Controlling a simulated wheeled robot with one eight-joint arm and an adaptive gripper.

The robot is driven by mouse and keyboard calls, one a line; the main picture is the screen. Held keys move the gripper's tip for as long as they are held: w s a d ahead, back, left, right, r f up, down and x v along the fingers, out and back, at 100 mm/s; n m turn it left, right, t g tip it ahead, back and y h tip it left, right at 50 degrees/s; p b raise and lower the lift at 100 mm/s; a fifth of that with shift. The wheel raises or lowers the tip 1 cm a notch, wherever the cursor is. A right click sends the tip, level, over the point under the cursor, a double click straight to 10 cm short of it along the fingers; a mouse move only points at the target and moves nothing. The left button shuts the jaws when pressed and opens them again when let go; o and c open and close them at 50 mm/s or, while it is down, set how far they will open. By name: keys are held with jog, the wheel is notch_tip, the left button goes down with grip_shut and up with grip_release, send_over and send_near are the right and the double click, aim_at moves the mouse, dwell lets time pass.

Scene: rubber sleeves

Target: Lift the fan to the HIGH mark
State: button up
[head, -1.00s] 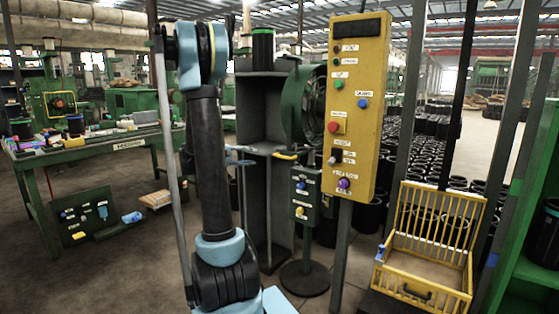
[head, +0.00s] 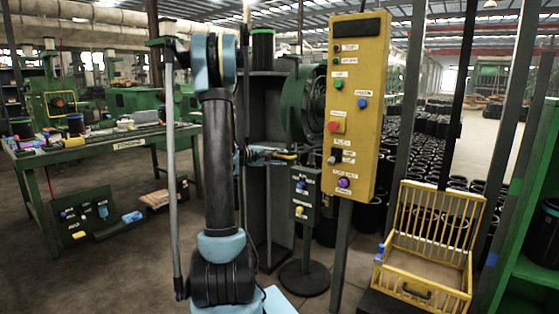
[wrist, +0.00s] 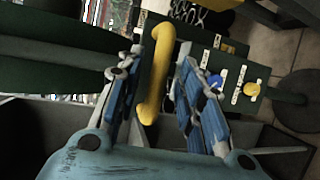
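The fan (head: 297,108) is a dark green round housing behind the yellow panel's left edge, above a small green control box (head: 304,192) and a stand with a round base (head: 303,281). A yellow handle (wrist: 158,75) sticks out beneath the fan. My gripper (head: 278,154) is at this handle in the head view. In the wrist view, my gripper's blue fingers (wrist: 160,85) are open on either side of the handle, with a visible gap on the right. I cannot make out a HIGH mark in either view.
A yellow button panel (head: 357,110) on a post stands just right of the fan. A grey cabinet (head: 270,95) is behind my arm. A yellow wire basket (head: 430,240) is at right. A green worktable (head: 100,150) is at left.

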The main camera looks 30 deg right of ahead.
jog(key=shift+d+f, duration=0.1)
jog(key=shift+d, duration=0.6)
jog(key=shift+c, duration=0.4)
